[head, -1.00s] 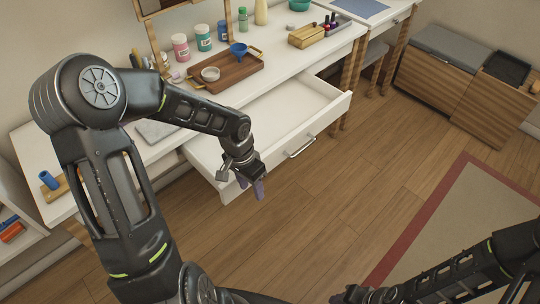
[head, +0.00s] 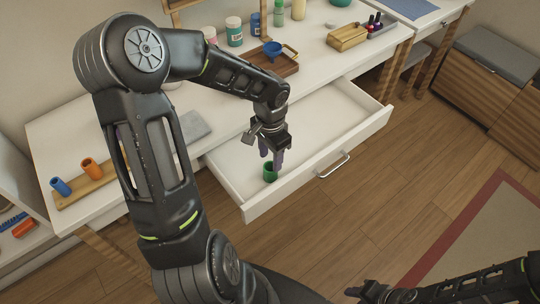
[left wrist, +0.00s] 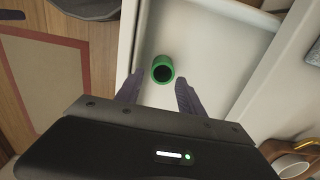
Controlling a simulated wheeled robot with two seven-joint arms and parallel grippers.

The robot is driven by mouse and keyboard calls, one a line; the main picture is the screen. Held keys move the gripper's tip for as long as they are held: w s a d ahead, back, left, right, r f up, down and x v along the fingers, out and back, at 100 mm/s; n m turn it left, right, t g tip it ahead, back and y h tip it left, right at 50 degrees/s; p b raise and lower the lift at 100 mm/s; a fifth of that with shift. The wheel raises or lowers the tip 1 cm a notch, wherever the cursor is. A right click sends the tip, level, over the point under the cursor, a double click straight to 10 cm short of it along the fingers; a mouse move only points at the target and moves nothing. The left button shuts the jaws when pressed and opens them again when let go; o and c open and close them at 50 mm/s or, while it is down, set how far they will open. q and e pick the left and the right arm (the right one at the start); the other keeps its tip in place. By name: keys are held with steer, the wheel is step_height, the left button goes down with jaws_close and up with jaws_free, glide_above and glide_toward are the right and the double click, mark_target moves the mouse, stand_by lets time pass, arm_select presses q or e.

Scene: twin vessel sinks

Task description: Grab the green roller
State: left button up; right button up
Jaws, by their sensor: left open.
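The green roller (head: 270,172) is a short hollow cylinder inside the open white drawer (head: 232,197), near its left front part. In the left wrist view the roller (left wrist: 162,69) shows its dark open end, just beyond and between the fingertips. My left gripper (head: 271,163) is open over the drawer, fingers pointing down at the roller. The fingers also show in the left wrist view (left wrist: 158,90), spread apart with nothing between them. I cannot tell whether a finger touches the roller. My right gripper (head: 362,292) is low at the bottom edge, its fingers unclear.
The drawer's front wall has a metal handle (head: 332,165). On the white tabletop are a wooden tray (head: 283,66) with a blue cup (head: 272,51), a yellow box (head: 347,37), and a wooden stand (head: 75,197) with blue and orange rollers. The drawer's right part looks empty.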

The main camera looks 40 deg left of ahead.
mark_target(270, 169)
arm_select(q)
steer(key=shift+w+a+r, duration=0.15)
steer(key=shift+w, duration=0.05)
steer(key=shift+f, duration=1.3)
step_height(270, 169, down, 5)
steer(key=shift+w+f, duration=0.15)
steer(key=shift+c, duration=0.3)
